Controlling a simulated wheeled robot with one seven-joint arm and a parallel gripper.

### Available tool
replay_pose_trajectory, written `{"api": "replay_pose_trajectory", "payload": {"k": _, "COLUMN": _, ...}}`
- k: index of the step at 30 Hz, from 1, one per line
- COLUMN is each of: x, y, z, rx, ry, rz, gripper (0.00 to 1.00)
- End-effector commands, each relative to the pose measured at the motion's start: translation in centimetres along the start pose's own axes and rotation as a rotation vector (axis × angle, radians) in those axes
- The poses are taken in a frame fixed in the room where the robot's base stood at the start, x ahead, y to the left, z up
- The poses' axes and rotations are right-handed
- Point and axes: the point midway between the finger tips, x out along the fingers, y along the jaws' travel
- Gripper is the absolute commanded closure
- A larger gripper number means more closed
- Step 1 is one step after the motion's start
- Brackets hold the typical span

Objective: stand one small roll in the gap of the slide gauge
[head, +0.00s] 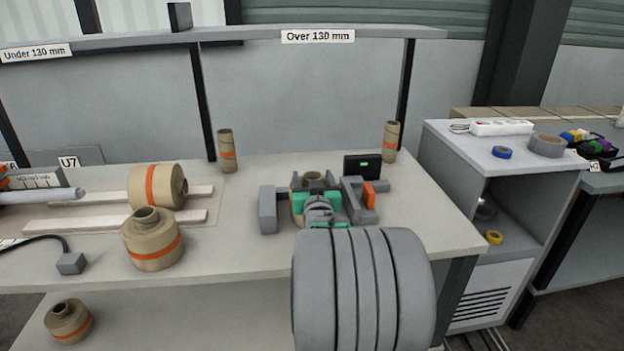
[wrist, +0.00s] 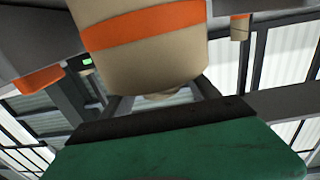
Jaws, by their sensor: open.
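The slide gauge stands on the bench, with a grey left jaw (head: 268,210), a grey right jaw (head: 353,200), an orange slide part (head: 369,195) and a dark display with a green light (head: 362,166). A small brown roll (head: 313,177) is upright between the jaws, mostly hidden by my gripper. In the wrist view a roll with an orange band (wrist: 145,60) fills the top middle, close to a green finger (wrist: 180,150). My gripper (head: 314,198) is open, its teal fingers around the roll. I cannot tell whether the jaws or fingers touch it.
Two larger orange-banded rolls, one lying (head: 157,187) and one standing (head: 152,240), are at left. Narrow rolls stand at the back left (head: 227,151) and back right (head: 390,141). Another roll (head: 68,321) is on the lower shelf. A cabinet (head: 505,170) stands at right.

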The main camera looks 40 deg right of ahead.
Motion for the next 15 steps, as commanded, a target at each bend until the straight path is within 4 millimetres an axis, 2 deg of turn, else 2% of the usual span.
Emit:
{"api": "replay_pose_trajectory", "payload": {"k": 5, "x": -0.3, "y": 0.0, "z": -0.3, "rx": 0.0, "ry": 0.0, "rz": 0.0, "gripper": 0.3}}
{"api": "replay_pose_trajectory", "payload": {"k": 8, "x": -2.1, "y": 0.0, "z": -0.2, "rx": 0.0, "ry": 0.0, "rz": 0.0, "gripper": 0.3}}
{"api": "replay_pose_trajectory", "payload": {"k": 15, "x": -8.3, "y": 0.0, "z": -0.4, "rx": 0.0, "ry": 0.004, "rz": 0.001, "gripper": 0.3}}
